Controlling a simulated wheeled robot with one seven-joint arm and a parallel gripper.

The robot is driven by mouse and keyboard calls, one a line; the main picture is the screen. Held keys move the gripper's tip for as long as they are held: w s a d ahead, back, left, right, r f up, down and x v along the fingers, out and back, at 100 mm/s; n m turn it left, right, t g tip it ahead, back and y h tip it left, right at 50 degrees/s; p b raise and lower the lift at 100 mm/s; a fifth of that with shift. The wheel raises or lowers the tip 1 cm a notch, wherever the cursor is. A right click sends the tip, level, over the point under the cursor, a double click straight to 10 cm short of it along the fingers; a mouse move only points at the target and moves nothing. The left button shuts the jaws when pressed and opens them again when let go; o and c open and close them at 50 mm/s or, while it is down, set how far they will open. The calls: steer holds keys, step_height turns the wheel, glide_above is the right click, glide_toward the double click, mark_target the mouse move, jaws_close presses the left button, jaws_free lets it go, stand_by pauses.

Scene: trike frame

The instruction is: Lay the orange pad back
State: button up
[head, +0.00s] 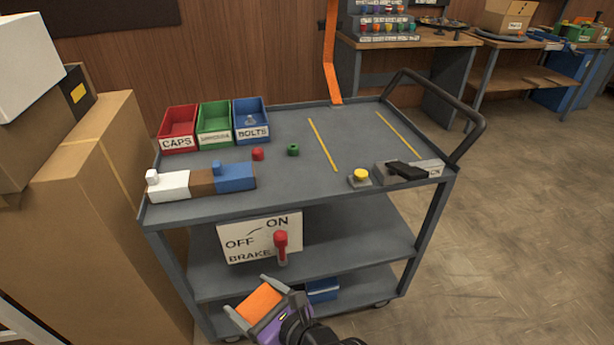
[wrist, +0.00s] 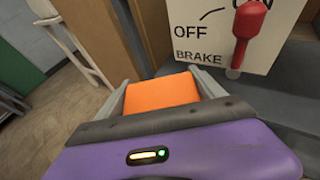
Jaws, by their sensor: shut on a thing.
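An orange pad (head: 260,301) is held between the two fingers of my gripper (head: 256,297), low in front of the grey cart. In the wrist view the orange pad (wrist: 162,92) sits between the grey fingers of my gripper (wrist: 160,88), which are shut on it. The pad is apart from the cart's top. The grey cart (head: 330,190) stands ahead, its top shelf above and beyond my gripper.
The cart top holds red (head: 177,128), green (head: 215,125) and blue (head: 251,120) bins, a yellow button (head: 360,176) and small parts. A brake panel (head: 240,240) with a red lever (head: 281,245) is close to my gripper. Cardboard boxes (head: 90,180) stand left.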

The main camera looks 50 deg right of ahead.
steer(key=shift+w+d+r+p, duration=0.15)
steer(key=shift+r+p, duration=0.15)
steer(key=shift+r, duration=0.4)
steer(key=w+d+r+m+h+p, duration=0.1)
steer(key=w+d+r+p, duration=0.3)
steer(key=d+r+p, duration=0.55)
steer(key=w+d+r+p, duration=0.4)
steer(key=d+r+p, duration=0.25)
steer(key=r, duration=0.65)
steer(key=w+d+r+m+h+p, duration=0.1)
steer(key=w+d+r+p, duration=0.4)
steer(key=d+r+p, duration=0.5)
steer(key=h+b, duration=0.1)
steer(key=b, duration=0.2)
glide_above(295, 176)
steer(key=shift+m, duration=0.3)
step_height(295, 176, down, 15)
steer(key=shift+f, duration=0.2)
steer(key=shift+f+b, duration=0.9)
steer(key=shift+f, duration=1.65)
steer(key=o, duration=1.3)
steer(key=shift+f, duration=0.15)
